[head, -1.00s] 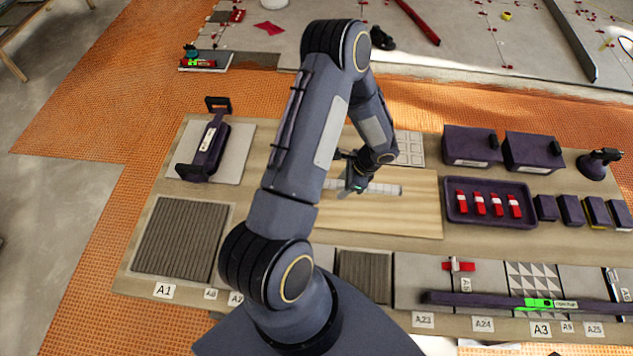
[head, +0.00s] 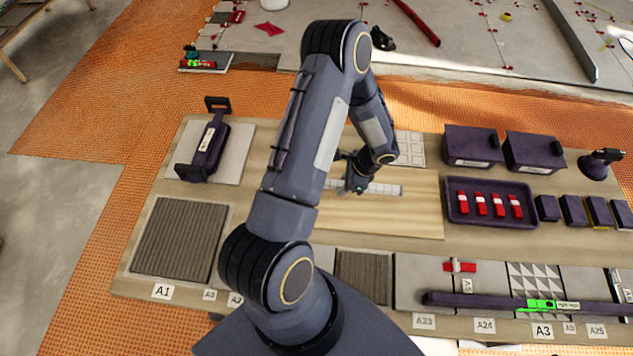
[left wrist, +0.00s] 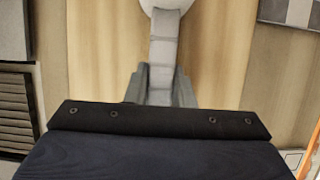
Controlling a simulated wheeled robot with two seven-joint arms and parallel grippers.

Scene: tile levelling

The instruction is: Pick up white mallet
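The white mallet (left wrist: 164,60) lies on the light wooden board (head: 415,215). In the left wrist view its rounded white head is cut off by the top edge, and its pale handle runs down between my fingers. In the head view a pale strip of it (head: 385,189) shows right of my left gripper (head: 354,184); part of it is hidden by my arm. My left gripper also shows in the left wrist view (left wrist: 161,90). Its fingers stand close against both sides of the handle, with no clear gap. My right gripper is not in view.
A purple tray (head: 490,222) with red-and-white pieces and two purple boxes (head: 472,146) stand to the right. A purple handled tool (head: 208,145) lies on a slab at left. A long purple bar (head: 480,299) lies across the front tiles.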

